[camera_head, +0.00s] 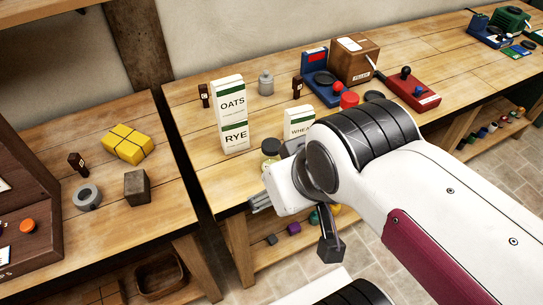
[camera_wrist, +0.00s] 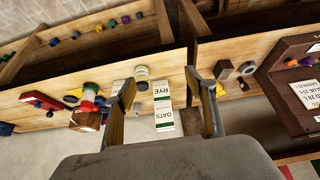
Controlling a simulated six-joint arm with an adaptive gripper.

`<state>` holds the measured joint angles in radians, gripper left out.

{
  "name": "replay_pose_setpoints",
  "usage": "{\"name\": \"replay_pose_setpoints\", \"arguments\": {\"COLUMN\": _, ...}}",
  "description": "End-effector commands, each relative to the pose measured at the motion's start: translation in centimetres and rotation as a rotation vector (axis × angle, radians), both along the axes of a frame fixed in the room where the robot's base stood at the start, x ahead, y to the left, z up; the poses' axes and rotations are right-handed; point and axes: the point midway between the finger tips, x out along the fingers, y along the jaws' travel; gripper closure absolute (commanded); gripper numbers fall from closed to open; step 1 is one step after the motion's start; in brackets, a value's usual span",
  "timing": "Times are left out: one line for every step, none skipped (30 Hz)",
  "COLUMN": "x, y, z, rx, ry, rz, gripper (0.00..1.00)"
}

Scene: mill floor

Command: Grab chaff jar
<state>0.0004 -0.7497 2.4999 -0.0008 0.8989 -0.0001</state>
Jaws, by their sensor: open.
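A small jar (camera_head: 270,147) with a dark lid and yellowish contents stands on the bench in the head view, partly hidden behind my wrist. In the wrist view the jar (camera_wrist: 141,84) shows a pale label that I cannot read; I take it for the chaff jar. My gripper (camera_head: 260,203) is open and empty near the bench's front edge, in front of the jar. In the wrist view my gripper (camera_wrist: 160,78) has its fingers spread, with the jar nearer the left finger and apart from both.
Stacked OATS and RYE boxes (camera_head: 232,115) stand close behind the jar, left of it in the head view. A WHEAT box (camera_head: 299,121) stands to its right. A gap separates the left bench (camera_head: 110,195).

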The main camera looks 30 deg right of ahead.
Motion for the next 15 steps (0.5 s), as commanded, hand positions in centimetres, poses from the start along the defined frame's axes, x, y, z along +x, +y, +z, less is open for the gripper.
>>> {"name": "replay_pose_setpoints", "arguments": {"x": 0.1, "y": -0.1, "z": 0.0, "rx": -0.004, "ry": -0.002, "rz": -0.002, "gripper": 0.45}}
{"name": "replay_pose_setpoints", "arguments": {"x": 0.3, "y": -0.2, "z": 0.1, "rx": -0.006, "ry": -0.005, "rz": -0.003, "gripper": 0.45}}
{"name": "replay_pose_setpoints", "arguments": {"x": 0.5, "y": -0.5, "z": 0.2, "rx": -0.013, "ry": -0.010, "rz": -0.006, "gripper": 0.45}}
{"name": "replay_pose_setpoints", "arguments": {"x": 0.8, "y": -0.7, "z": 0.3, "rx": -0.019, "ry": -0.016, "rz": -0.008, "gripper": 0.45}}
{"name": "replay_pose_setpoints", "arguments": {"x": 1.1, "y": -1.0, "z": 0.4, "rx": -0.027, "ry": -0.023, "rz": -0.010, "gripper": 0.45}}
{"name": "replay_pose_setpoints", "arguments": {"x": 1.7, "y": -1.5, "z": 0.6, "rx": -0.042, "ry": -0.032, "rz": -0.015, "gripper": 0.45}}
{"name": "replay_pose_setpoints", "arguments": {"x": 2.2, "y": -1.9, "z": 0.8, "rx": -0.054, "ry": -0.043, "rz": -0.019, "gripper": 0.45}}
{"name": "replay_pose_setpoints", "arguments": {"x": 2.7, "y": -2.4, "z": 1.0, "rx": -0.068, "ry": -0.053, "rz": -0.023, "gripper": 0.45}}
{"name": "replay_pose_setpoints", "arguments": {"x": 3.5, "y": -3.2, "z": 1.3, "rx": -0.090, "ry": -0.069, "rz": -0.028, "gripper": 0.45}}
{"name": "replay_pose_setpoints", "arguments": {"x": 4.1, "y": -3.8, "z": 1.6, "rx": -0.110, "ry": -0.083, "rz": -0.033, "gripper": 0.45}}
{"name": "replay_pose_setpoints", "arguments": {"x": 4.8, "y": -4.5, "z": 1.9, "rx": -0.129, "ry": -0.097, "rz": -0.037, "gripper": 0.45}}
{"name": "replay_pose_setpoints", "arguments": {"x": 5.8, "y": -5.5, "z": 2.3, "rx": -0.158, "ry": -0.118, "rz": -0.042, "gripper": 0.45}}
{"name": "replay_pose_setpoints", "arguments": {"x": 6.6, "y": -6.3, "z": 2.7, "rx": -0.182, "ry": -0.133, "rz": -0.044, "gripper": 0.45}}
{"name": "replay_pose_setpoints", "arguments": {"x": 7.3, "y": -7.1, "z": 3.0, "rx": -0.205, "ry": -0.149, "rz": -0.045, "gripper": 0.45}}
{"name": "replay_pose_setpoints", "arguments": {"x": 8.4, "y": -8.2, "z": 3.6, "rx": -0.239, "ry": -0.170, "rz": -0.046, "gripper": 0.45}}
